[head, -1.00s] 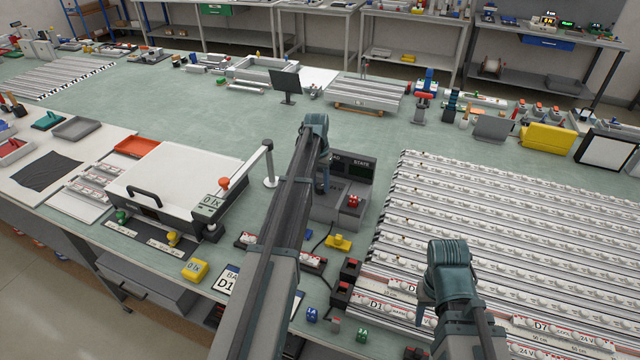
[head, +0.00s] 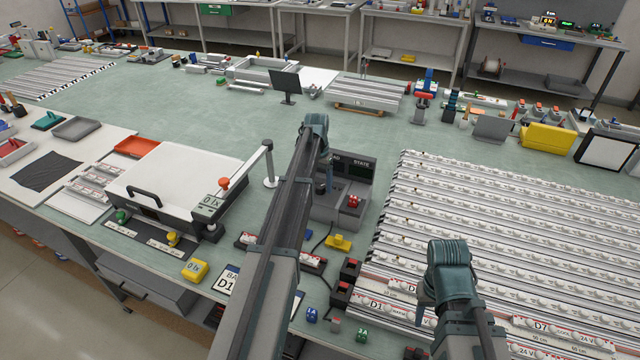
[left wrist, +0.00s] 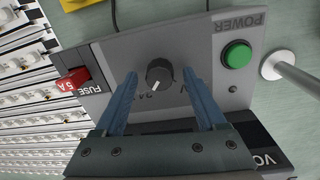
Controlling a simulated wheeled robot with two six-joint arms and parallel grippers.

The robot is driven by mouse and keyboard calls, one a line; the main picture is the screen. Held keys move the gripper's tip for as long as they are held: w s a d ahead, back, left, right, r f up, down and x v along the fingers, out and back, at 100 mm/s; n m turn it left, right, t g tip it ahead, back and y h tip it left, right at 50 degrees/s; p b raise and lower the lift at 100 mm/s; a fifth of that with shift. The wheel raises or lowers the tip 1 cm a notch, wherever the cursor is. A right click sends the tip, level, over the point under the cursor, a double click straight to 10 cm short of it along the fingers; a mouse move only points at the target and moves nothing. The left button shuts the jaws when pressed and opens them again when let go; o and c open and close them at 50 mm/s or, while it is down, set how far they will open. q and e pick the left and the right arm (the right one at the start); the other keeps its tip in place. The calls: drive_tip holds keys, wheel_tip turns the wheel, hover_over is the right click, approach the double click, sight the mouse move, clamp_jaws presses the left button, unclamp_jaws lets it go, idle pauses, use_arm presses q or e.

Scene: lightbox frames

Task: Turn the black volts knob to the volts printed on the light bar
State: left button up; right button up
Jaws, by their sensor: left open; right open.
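The black volts knob (left wrist: 159,73) sits on the grey power box (left wrist: 150,45) in the left wrist view. Its white mark points toward the bottom of that view, slightly left. Printed marks below it are partly covered by my fingers. My left gripper (left wrist: 159,76) is open, one blue finger on each side of the knob, with gaps visible. In the head view my left gripper (head: 323,186) hangs over the power box (head: 338,208) and the knob is hidden. My right gripper (head: 424,308) is above the light bars, its fingers mostly hidden. A light bar (head: 395,308) carries D1 and small unclear print.
A green power button (left wrist: 236,54) and a red 5 A fuse (left wrist: 72,82) flank the knob. A dark display (head: 360,166) stands behind it. A post (head: 269,165) and white-topped box (head: 170,180) stand left. Rows of light bars (head: 500,215) fill the right.

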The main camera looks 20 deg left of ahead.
sight(318, 185)
use_arm(q)
drive_tip(key=shift+r, duration=0.1)
wheel_tip(318, 185, up, 14)
drive_tip(key=p, duration=1.3)
drive_tip(key=shift+a+f+p, duration=0.2)
drive_tip(key=shift+a+p, duration=0.2)
drive_tip(key=s+d+f+m+y+b, duration=0.1)
drive_tip(key=s+d+f+b, duration=0.3)
drive_tip(key=s+d, duration=0.55)
drive_tip(key=s+d+f+m+b, duration=0.1)
drive_tip(key=s+d+f+b, duration=0.4)
drive_tip(key=d, duration=0.7)
drive_tip(key=s+d+f+b, duration=0.2)
drive_tip(key=s+d, duration=0.3)
drive_tip(key=s, duration=0.4)
drive_tip(key=s+d+f+m+b, duration=0.1)
drive_tip(key=s+d, duration=0.3)
drive_tip(key=s, duration=0.4)
drive_tip(key=shift+s+d+f+y+b, duration=0.35)
drive_tip(key=shift+y+b, duration=0.05)
